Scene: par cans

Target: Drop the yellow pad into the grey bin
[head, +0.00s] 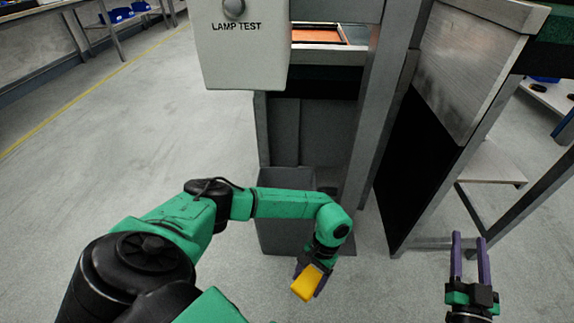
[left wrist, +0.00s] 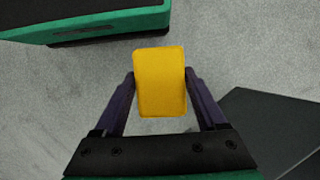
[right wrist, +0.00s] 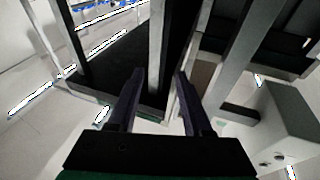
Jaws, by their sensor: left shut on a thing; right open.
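The yellow pad (head: 306,283) is a small rounded block held in my left gripper (head: 311,277). In the left wrist view the pad (left wrist: 160,82) sits between the two purple fingers of my left gripper (left wrist: 160,85), which are shut on its sides, with grey floor behind it. The grey bin (head: 283,238) stands on the floor in front of the machine, partly hidden behind my left arm. In the head view the pad appears below and right of the bin. My right gripper (head: 470,248) is open and empty at the lower right; it also shows in the right wrist view (right wrist: 155,92).
A grey box marked LAMP TEST (head: 240,45) hangs above the bin area. A metal frame post (head: 375,110) and a slanted metal panel (head: 480,60) stand to the right of the bin. Open floor (head: 120,130) lies to the left.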

